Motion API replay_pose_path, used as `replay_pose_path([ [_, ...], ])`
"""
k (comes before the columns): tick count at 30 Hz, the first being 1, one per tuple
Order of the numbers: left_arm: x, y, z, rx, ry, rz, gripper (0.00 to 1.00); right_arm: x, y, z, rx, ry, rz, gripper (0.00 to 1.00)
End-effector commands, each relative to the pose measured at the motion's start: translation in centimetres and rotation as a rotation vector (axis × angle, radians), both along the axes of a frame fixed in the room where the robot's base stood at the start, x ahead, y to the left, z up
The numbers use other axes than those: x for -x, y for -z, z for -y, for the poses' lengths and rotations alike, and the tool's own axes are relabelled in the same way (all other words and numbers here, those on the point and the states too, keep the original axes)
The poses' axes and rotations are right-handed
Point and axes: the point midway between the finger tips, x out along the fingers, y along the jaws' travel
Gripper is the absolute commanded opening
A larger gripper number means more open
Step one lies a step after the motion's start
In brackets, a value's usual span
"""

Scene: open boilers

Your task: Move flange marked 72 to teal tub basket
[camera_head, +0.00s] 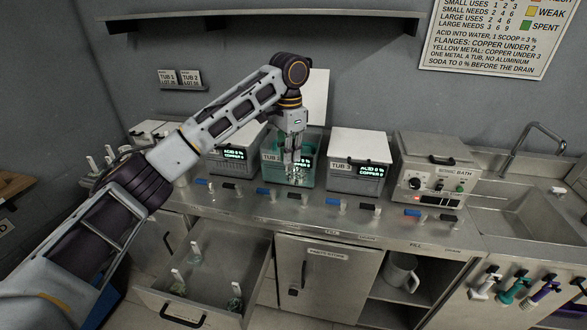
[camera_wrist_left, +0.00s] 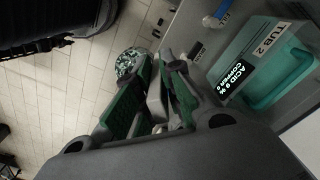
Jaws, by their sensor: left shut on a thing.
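My left gripper (camera_head: 290,172) is in front of the teal tub (camera_head: 309,180), labelled TUB 2 in the left wrist view (camera_wrist_left: 262,95). Its green-padded fingers (camera_wrist_left: 160,95) are shut on a white tag handle (camera_wrist_left: 154,97). A flange (camera_wrist_left: 130,62), round, mottled and greenish, shows just beyond the fingertips, apparently hanging from that handle. No number can be read on it. My right gripper is out of view.
An open drawer (camera_head: 262,285) below holds several white-tagged parts (camera_head: 236,300). White-lidded TUB 3 (camera_head: 358,150) and a sonic bath (camera_head: 437,165) stand to the right, then a sink (camera_head: 520,210). Coloured valve handles line the counter front. A shelf (camera_head: 265,17) hangs above.

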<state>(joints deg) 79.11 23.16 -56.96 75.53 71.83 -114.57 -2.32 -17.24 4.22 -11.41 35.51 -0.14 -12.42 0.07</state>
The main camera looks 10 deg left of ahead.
Motion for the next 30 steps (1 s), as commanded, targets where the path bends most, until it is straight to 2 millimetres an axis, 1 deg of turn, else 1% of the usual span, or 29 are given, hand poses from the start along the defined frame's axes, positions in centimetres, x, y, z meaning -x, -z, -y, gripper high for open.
replay_pose_path([
  [16,0.4,1.3,-0.6,0.001,0.441,0.001,0.00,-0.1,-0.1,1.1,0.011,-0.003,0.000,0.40],
  [25,0.7,1.9,-1.0,0.001,0.686,0.001,0.00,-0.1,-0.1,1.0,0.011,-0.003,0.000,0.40],
  [30,0.9,2.2,-1.2,0.001,0.825,0.001,0.00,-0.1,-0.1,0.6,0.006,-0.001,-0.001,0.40],
])
